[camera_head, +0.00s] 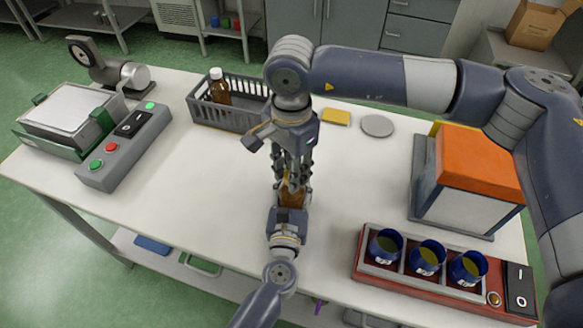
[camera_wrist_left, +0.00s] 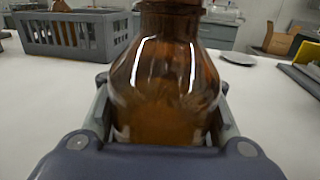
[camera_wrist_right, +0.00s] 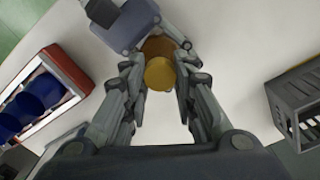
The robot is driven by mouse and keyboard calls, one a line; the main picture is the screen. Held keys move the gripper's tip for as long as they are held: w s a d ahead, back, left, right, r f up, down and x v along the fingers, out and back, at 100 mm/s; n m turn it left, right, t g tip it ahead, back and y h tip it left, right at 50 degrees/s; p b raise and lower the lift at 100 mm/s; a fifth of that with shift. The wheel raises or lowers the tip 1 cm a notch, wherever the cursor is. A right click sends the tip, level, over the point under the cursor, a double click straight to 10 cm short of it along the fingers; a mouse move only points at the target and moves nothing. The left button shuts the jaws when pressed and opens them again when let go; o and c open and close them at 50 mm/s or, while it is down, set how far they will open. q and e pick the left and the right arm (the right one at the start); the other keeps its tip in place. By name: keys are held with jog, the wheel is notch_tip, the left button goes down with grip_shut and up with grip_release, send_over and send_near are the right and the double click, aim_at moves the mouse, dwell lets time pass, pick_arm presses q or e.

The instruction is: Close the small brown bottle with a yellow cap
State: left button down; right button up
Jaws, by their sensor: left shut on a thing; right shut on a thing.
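The small brown bottle (camera_head: 292,197) stands upright on the white table and fills the left wrist view (camera_wrist_left: 165,85). My left gripper (camera_head: 290,207) comes in low from the front and is shut around its body, a finger on each side (camera_wrist_left: 165,125). My right gripper (camera_head: 292,180) points down from above. In the right wrist view it is shut on the yellow cap (camera_wrist_right: 160,74), with the brown bottle (camera_wrist_right: 158,46) directly beneath. The fingers hide most of the cap and neck in the head view. I cannot tell whether the cap is seated on the neck.
A grey crate (camera_head: 233,121) holds another brown bottle with a white cap (camera_head: 218,88). A red rack with blue cups (camera_head: 427,257) and an orange-topped box (camera_head: 470,165) stand right. A control box (camera_head: 125,147) stands left. The table between is mostly clear.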

jog(key=m, duration=0.5)
jog(key=shift+m, duration=0.3)
jog(key=m, duration=0.3)
jog(key=shift+m, duration=0.3)
jog(key=m, duration=0.3)
jog(key=shift+m, duration=0.4)
jog(key=m, duration=0.3)
jog(key=shift+m, duration=0.4)
jog(key=m, duration=1.2)
jog(key=shift+m, duration=0.4)
jog(key=m, duration=0.4)
jog(key=shift+f+m, duration=0.1)
jog(key=shift+m, duration=0.3)
jog(key=o, duration=0.8)
